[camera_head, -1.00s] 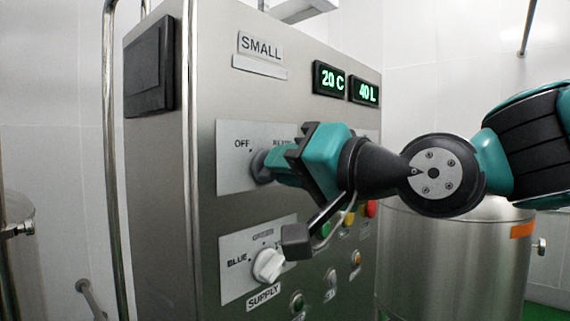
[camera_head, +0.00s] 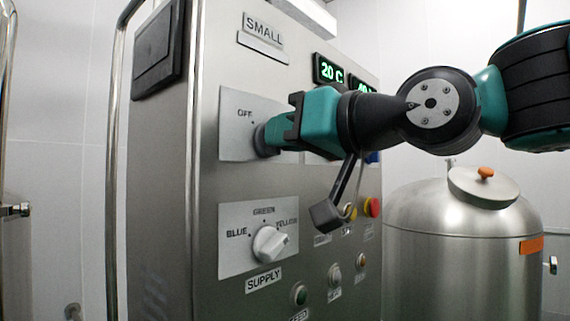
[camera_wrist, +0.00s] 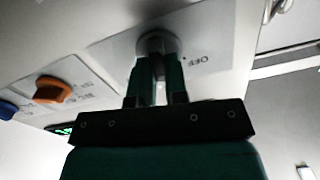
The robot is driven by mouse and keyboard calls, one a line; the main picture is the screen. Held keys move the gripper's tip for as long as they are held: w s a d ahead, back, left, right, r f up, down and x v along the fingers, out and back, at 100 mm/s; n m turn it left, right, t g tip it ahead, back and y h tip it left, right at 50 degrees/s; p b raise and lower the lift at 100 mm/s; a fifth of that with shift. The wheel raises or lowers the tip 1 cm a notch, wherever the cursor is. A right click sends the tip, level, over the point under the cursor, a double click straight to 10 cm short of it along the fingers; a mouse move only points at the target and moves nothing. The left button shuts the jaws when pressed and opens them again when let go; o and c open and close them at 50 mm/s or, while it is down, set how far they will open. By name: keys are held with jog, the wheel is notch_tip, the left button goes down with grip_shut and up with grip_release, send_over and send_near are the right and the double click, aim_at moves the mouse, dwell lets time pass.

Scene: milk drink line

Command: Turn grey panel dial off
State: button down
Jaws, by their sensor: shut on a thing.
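The grey dial (camera_head: 260,142) sits on a light plate marked OFF on the steel panel. My gripper (camera_head: 274,134) reaches it from the right, with its fingers shut on the dial. The wrist view shows the round base of the grey dial (camera_wrist: 157,42), with both fingers of my gripper (camera_wrist: 156,68) closed at it. The OFF label shows upside down, just right of the dial there. The fingers hide the dial's handle, so I cannot tell exactly where it points. My gripper covers the plate's other markings in the head view.
A white SUPPLY dial (camera_head: 270,245) is below my gripper. A red button (camera_head: 372,207) and other buttons are lower right. The wrist view shows an orange dial (camera_wrist: 52,90) and a blue dial (camera_wrist: 8,109) to the left. A steel tank (camera_head: 465,240) stands at right.

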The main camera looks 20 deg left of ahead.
jog(key=n+b, duration=0.6)
jog(key=n, duration=0.1)
jog(key=n+b, duration=0.2)
jog(key=n, duration=0.2)
jog(key=shift+s+a+f+b, duration=0.15)
jog(key=shift+f+b, duration=0.1)
jog(key=shift+b, duration=0.15)
jog(key=c, duration=1.1)
grip_release()
jog(key=shift+r, duration=0.1)
jog(key=shift+c, duration=0.2)
jog(key=shift+s+d, duration=0.1)
jog(key=shift+d, duration=0.1)
jog(key=b+v, duration=0.4)
jog(key=v, duration=1.3)
jog(key=shift+b, duration=0.3)
